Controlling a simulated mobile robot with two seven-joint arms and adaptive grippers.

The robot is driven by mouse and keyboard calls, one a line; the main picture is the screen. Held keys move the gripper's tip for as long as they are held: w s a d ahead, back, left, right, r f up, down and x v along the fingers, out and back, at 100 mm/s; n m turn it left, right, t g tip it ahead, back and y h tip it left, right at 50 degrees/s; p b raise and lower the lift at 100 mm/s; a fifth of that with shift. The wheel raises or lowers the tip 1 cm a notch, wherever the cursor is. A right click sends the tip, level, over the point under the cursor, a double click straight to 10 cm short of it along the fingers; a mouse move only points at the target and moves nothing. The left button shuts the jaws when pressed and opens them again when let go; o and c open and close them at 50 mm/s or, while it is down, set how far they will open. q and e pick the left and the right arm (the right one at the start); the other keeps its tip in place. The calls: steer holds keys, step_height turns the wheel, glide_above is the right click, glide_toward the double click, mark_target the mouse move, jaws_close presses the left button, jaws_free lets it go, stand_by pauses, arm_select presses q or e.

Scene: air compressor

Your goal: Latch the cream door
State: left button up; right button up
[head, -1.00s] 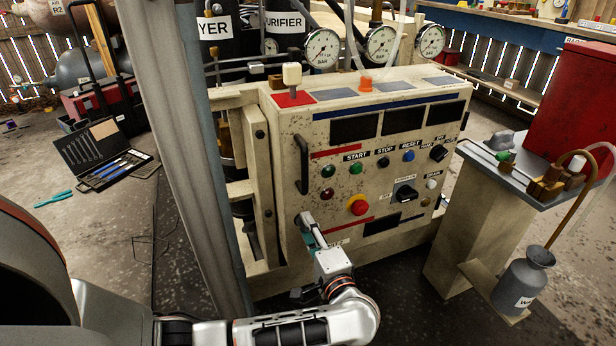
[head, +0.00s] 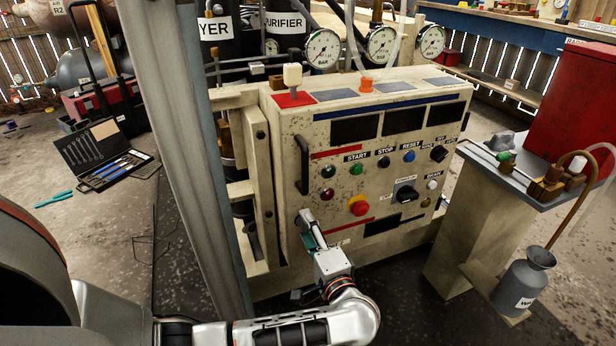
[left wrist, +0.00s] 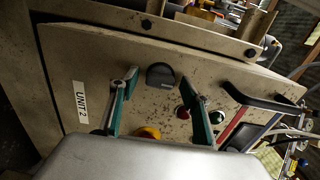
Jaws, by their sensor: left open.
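The cream door (head: 350,176) is the speckled front panel of the machine, with buttons, lamps and dark display windows. Its black bar handle (head: 302,164) is on the left side and also shows in the left wrist view (left wrist: 262,99). My left gripper (head: 306,222) is at the door's lower left, below the handle. In the left wrist view its two fingers (left wrist: 163,92) are spread apart, with a dark half-round knob (left wrist: 160,75) on the door showing between and just beyond them. I cannot tell whether they touch it. In the head view the gripper hides that knob.
A cream post with bolts (head: 262,190) stands along the door's left edge. A grey side table (head: 520,175) with fittings stands at right, with a grey bottle (head: 524,280) below. An open tool case (head: 100,155) lies on the floor.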

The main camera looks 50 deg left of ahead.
arm_select(q)
steer(key=v, duration=0.7)
steer(key=shift+d, duration=0.2)
steer(key=shift+s, duration=0.1)
